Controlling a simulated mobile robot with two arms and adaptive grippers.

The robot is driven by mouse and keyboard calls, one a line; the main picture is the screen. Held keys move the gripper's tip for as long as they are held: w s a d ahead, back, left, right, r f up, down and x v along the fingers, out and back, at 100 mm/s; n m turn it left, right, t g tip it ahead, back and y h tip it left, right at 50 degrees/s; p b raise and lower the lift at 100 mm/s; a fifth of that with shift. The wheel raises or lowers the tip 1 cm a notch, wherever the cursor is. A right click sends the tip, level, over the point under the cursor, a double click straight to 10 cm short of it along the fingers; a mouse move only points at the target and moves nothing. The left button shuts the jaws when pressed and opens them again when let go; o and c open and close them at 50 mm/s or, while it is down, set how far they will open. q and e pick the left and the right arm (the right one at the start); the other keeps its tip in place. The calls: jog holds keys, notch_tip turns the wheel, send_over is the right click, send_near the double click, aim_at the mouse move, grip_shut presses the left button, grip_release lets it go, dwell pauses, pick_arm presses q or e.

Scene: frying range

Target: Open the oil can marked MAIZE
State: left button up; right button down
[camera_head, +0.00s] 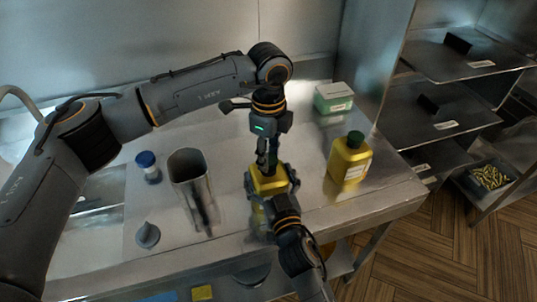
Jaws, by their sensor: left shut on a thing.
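A yellow oil can (268,184) stands near the front edge of the metal table, mostly hidden by my grippers. My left gripper (267,162) points straight down over its top and is shut on what appears to be its cap, which the fingers hide. My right gripper (270,182) comes in from the front, low, with its fingers around the can's body, and looks shut on it. A second yellow can (348,162) with a dark green cap stands apart to the right. Its pale label is too small to read, and no marking shows on the held can.
A tall metal container (189,178) stands left of the held can. A blue-capped jar (148,167) and a grey cone-shaped piece (147,235) are farther left. A green-and-white box (333,98) is at the back right. Shelves (440,105) stand beyond the table's right end.

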pick_arm(q)
jog(key=shift+r, duration=0.65)
pick_arm(e)
jog(key=shift+f, duration=0.15)
pick_arm(q)
jog(key=shift+r, duration=2.05)
pick_arm(e)
grip_release()
